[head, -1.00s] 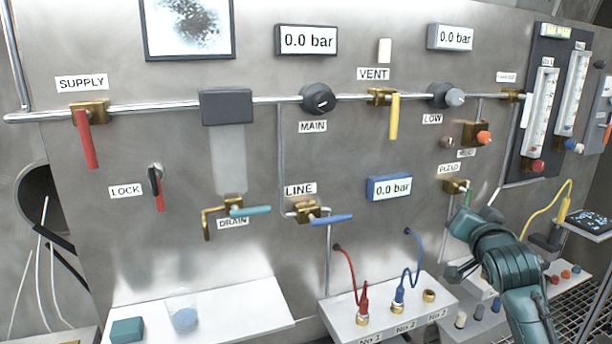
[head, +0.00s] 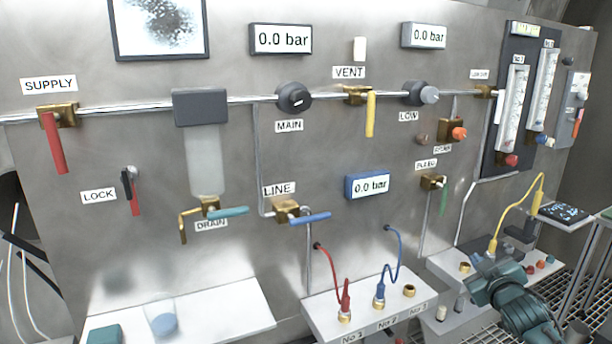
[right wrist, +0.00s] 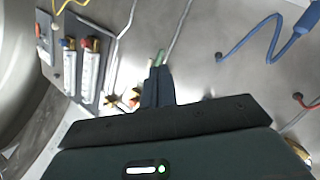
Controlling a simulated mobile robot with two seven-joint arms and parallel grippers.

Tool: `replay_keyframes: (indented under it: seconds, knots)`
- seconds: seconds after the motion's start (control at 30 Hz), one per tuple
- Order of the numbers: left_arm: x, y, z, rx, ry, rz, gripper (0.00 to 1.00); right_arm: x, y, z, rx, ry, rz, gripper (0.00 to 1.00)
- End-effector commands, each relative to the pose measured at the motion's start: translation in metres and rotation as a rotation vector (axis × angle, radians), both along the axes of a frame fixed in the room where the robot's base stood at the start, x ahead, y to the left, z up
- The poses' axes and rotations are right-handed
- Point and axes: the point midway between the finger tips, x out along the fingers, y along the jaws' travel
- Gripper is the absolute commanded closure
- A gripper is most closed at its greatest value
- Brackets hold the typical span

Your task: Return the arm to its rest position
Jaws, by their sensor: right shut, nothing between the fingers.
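My right arm shows in the head view at the lower right, with its dark teal gripper (head: 480,282) low in front of the bench. The gripper is below and to the right of the small brass valve with the green lever (head: 443,198), and apart from it. In the right wrist view the dark fingers (right wrist: 157,86) are together with nothing between them. The green lever shows just beyond their tips there (right wrist: 160,58). The lever hangs down. My left gripper is not in view.
A socket box (head: 375,325) with red and blue cables stands left of my arm. The steel panel (head: 330,150) with valves and gauges stands behind. Grating lies below.

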Motion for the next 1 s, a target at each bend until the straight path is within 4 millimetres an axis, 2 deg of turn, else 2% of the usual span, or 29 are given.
replay_keyframes:
  seconds: [0.03,0.17,0.2,0.27,0.33,0.43,0.5,0.6,0.7,0.83,1.0]
  knots:
    - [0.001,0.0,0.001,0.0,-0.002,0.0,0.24,-0.013,0.024,-0.031,0.025,0.041,0.033,1.0]
    - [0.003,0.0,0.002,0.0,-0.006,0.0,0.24,-0.055,0.082,-0.097,0.097,0.132,0.108,1.0]
    - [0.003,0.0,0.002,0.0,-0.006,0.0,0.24,-0.072,0.1,-0.116,0.122,0.16,0.129,1.0]
    - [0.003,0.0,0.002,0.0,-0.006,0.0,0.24,-0.099,0.127,-0.141,0.167,0.203,0.159,1.0]
    - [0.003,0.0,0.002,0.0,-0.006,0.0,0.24,-0.133,0.159,-0.168,0.223,0.253,0.189,1.0]
    - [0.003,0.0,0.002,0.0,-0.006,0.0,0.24,-0.189,0.202,-0.197,0.315,0.323,0.221,1.0]
    - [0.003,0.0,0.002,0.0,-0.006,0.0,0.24,-0.228,0.229,-0.21,0.382,0.369,0.232,1.0]
    - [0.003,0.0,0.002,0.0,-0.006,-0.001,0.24,-0.277,0.259,-0.219,0.472,0.422,0.234,1.0]
    - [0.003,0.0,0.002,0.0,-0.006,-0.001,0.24,-0.31,0.277,-0.22,0.535,0.458,0.226,1.0]
    - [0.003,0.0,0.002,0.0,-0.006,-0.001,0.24,-0.331,0.288,-0.218,0.576,0.479,0.219,1.0]
    - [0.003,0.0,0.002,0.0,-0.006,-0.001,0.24,-0.333,0.289,-0.218,0.581,0.481,0.217,1.0]
